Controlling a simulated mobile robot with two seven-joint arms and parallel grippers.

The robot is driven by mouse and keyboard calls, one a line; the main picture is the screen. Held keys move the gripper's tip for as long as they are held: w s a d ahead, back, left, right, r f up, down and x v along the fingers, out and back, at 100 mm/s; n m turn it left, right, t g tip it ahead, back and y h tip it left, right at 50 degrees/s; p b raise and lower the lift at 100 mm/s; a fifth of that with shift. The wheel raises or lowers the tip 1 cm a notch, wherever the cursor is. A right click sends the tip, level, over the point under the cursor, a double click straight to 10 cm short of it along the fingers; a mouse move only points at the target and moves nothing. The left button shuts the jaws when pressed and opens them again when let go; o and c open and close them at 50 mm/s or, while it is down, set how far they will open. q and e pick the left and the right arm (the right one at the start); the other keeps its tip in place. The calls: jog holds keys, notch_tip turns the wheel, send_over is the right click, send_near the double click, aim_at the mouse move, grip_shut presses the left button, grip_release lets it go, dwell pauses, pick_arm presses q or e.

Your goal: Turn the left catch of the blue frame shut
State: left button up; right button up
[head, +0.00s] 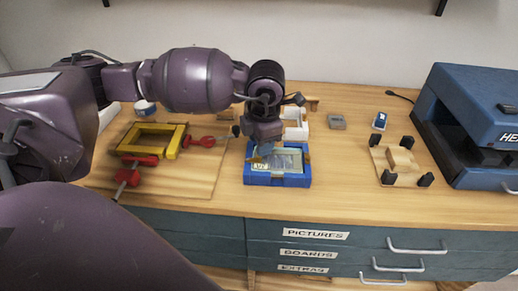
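The blue frame (277,181) lies flat on the wooden table, near its front edge, with a pale picture or board (285,160) inside it. A small orange-brown catch (308,158) shows at the frame's right side. My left gripper (259,153) points down at the frame's left side, from above. It covers most of that side, so the left catch and its position are hidden or too small to make out. I cannot tell whether the fingers touch the catch or are open or shut. My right gripper is not in view.
A yellow frame (127,141) with red-handled clamps (140,161) lies on a board (198,176) at left. A wooden block with black corner pieces (402,160) and a blue press (465,105) stand at right. White parts (296,130) sit behind the blue frame. Labelled drawers (345,240) lie below.

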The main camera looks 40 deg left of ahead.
pick_arm(q)
notch_tip(320, 180, up, 6)
jog(key=shift+s+d, duration=0.25)
jog(key=shift+d, duration=0.15)
jog(key=shift+s, duration=0.1)
dwell(0.4)
